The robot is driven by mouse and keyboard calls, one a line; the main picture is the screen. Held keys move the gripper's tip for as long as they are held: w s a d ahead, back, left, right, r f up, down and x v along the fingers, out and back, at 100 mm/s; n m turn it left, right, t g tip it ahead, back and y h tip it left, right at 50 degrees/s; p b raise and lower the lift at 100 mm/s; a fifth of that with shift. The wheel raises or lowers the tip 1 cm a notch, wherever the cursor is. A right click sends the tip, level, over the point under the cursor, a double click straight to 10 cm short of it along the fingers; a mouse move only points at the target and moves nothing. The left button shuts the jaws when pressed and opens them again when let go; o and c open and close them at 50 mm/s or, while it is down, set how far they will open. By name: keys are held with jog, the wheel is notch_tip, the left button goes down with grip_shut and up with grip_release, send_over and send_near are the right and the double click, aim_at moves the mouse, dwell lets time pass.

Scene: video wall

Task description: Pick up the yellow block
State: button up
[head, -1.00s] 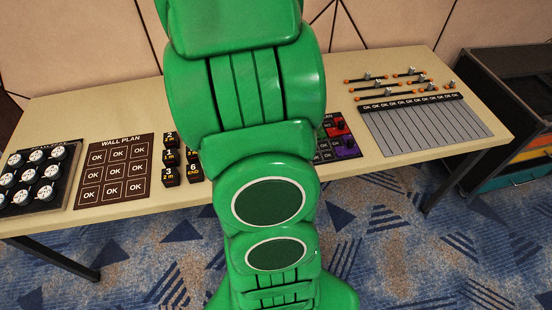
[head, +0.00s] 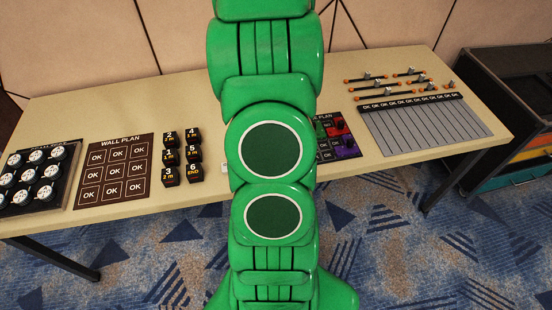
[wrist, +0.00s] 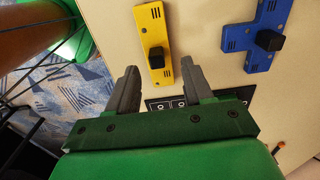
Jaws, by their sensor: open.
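The yellow block (wrist: 152,25) shows in the wrist view at top centre, a long flat piece with a black knob (wrist: 156,57) near its lower end. It lies on the table top. My gripper (wrist: 160,78) is open, with its two dark grey fingers apart and nothing visible between their tips except table and the lower end of the yellow block. The yellow block lies mostly beyond the fingertips; whether a finger touches it I cannot tell. In the head view my green arm hides the yellow block and the gripper.
A blue block (wrist: 268,40) with a black knob lies right of the yellow one. In the head view, the table (head: 400,150) carries a wall plan board (head: 113,170), small black blocks (head: 182,155), a red and purple panel (head: 335,135) and a grey striped board (head: 425,125). A dark cabinet (head: 500,100) stands right.

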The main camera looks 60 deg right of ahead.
jog(key=shift+s+a+f, duration=0.1)
jog(key=shift+s+f, duration=0.05)
jog(key=shift+f, duration=1.1)
jog(key=shift+s+a+f, duration=0.1)
jog(key=shift+f, duration=1.15)
jog(key=shift+d, duration=0.1)
jog(key=shift+c, duration=0.5)
grip_shut()
